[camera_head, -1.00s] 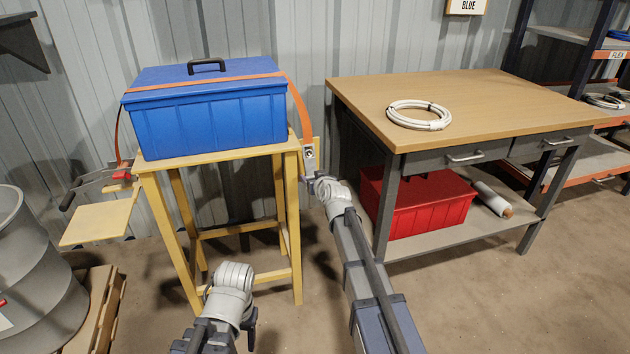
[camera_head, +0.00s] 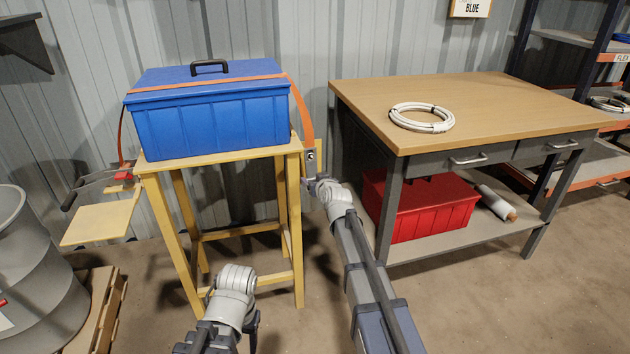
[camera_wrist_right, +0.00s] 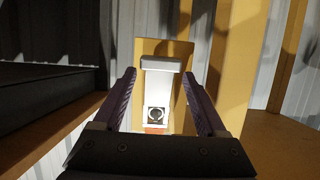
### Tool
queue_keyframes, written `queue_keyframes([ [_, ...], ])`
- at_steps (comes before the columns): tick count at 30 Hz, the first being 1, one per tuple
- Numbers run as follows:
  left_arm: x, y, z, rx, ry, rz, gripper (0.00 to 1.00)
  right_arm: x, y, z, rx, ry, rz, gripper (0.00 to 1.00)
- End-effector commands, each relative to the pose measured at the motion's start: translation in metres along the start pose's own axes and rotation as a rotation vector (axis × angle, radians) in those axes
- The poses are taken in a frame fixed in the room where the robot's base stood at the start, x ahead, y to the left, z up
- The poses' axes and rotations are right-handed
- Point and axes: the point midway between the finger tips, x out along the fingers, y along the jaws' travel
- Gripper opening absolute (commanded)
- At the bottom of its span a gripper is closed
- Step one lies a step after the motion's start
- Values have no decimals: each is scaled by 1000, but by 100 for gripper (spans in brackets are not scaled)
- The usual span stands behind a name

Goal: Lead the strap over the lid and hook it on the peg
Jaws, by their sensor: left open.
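The orange strap (camera_head: 210,84) lies across the lid (camera_head: 205,74) of the blue box, which is shut, with a black handle. The strap's right part hangs past the box's right side to a pale metal fitting (camera_head: 311,157) by the stand's right corner. In the right wrist view this fitting (camera_wrist_right: 160,90) has a dark round feature, with orange below; I cannot tell whether it is the peg or the strap's end. My right gripper (camera_head: 312,181) is open, its fingers (camera_wrist_right: 160,88) on either side of the fitting. My left gripper (camera_head: 252,326) is low before the stand, open and empty.
The yellow stand (camera_head: 220,153) carries the box; a red and black lever (camera_head: 110,180) and small side shelf (camera_head: 100,222) are at its left. A workbench (camera_head: 470,95) with a cable coil stands right, a red box (camera_head: 430,205) beneath. A grey drum (camera_head: 35,270) is at left.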

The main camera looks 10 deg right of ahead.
Motion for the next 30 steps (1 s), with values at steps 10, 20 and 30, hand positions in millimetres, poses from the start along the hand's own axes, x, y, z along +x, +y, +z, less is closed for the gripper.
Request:
queue_keyframes([
  [10,0,0,0,0,0,0,55,0,0,0,0,0,0,100],
  [20,-6,-1,0,-1,0,-1,55,-17,0,-1,0,-1,0,100],
  [30,-25,-3,2,-4,-2,-3,55,-71,0,-1,0,0,1,100],
])
